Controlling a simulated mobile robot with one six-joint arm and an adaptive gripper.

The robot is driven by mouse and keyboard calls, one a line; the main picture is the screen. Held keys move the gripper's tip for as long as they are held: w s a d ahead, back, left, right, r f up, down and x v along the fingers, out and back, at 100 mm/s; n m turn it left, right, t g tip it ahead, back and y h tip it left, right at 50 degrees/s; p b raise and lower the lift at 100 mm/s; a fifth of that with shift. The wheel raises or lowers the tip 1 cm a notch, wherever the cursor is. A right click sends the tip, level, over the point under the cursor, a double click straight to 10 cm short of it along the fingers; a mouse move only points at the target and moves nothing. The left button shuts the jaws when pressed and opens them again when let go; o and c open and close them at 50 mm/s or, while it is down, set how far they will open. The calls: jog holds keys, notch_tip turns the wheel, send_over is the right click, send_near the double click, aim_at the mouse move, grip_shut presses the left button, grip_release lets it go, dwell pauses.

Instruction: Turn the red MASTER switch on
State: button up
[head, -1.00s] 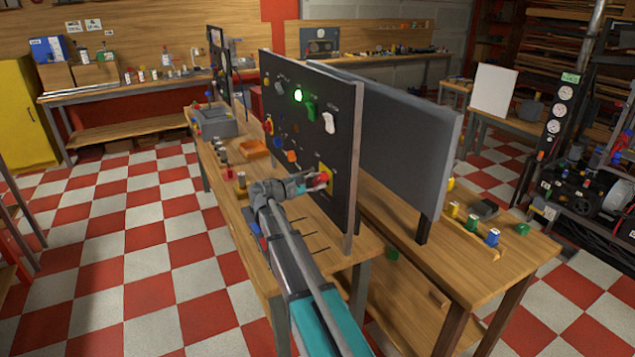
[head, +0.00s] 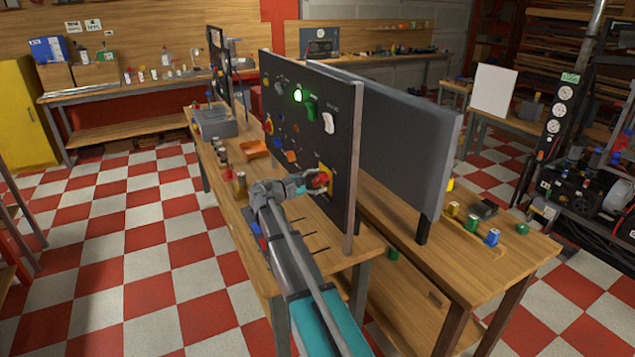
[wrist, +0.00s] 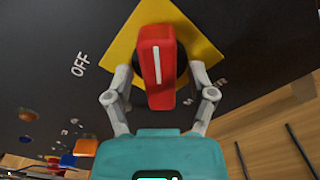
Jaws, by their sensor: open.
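The red MASTER switch (wrist: 157,70) is a thick handle with a white line, on a yellow diamond-shaped plate (wrist: 204,42) on the dark panel. In the wrist view its white line runs nearly straight up and down, and the "OFF" label (wrist: 80,64) is to its left. My gripper (wrist: 160,76) is open, with one finger on each side of the handle. Gaps seem to show between fingers and handle; contact is unclear. The lettering below right is partly hidden by a finger. In the head view, the switch (head: 319,180) sits low on the panel at my gripper (head: 314,184).
The upright panel (head: 340,150) also carries a lit green lamp (head: 298,95), a green switch (head: 311,108) and a white switch (head: 328,122). An orange tray (head: 254,148) and small cylinders stand on the wooden bench (head: 295,232) left of the panel.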

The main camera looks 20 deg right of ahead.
jog(key=shift+a, duration=0.1)
jog(key=a, duration=1.2)
jog(key=shift+s, duration=0.2)
jog(key=shift+d, duration=0.1)
jog(key=s+a+f+m+y+p, duration=0.25)
jog(key=s+f+y, duration=0.35)
jog(key=s, duration=0.4)
jog(key=s+a+f+m+y+p, duration=0.15)
jog(key=s+f+m+y, duration=0.25)
jog(key=s+f+y, duration=0.4)
jog(key=s+a+m+y+p, duration=0.1)
jog(key=s+a+m+y, duration=0.1)
jog(key=s+a+y, duration=0.2)
jog(key=s+a, duration=0.3)
jog(key=shift+s+r+m+g, duration=0.3)
jog(key=shift+s+m, duration=0.05)
dwell(1.4)
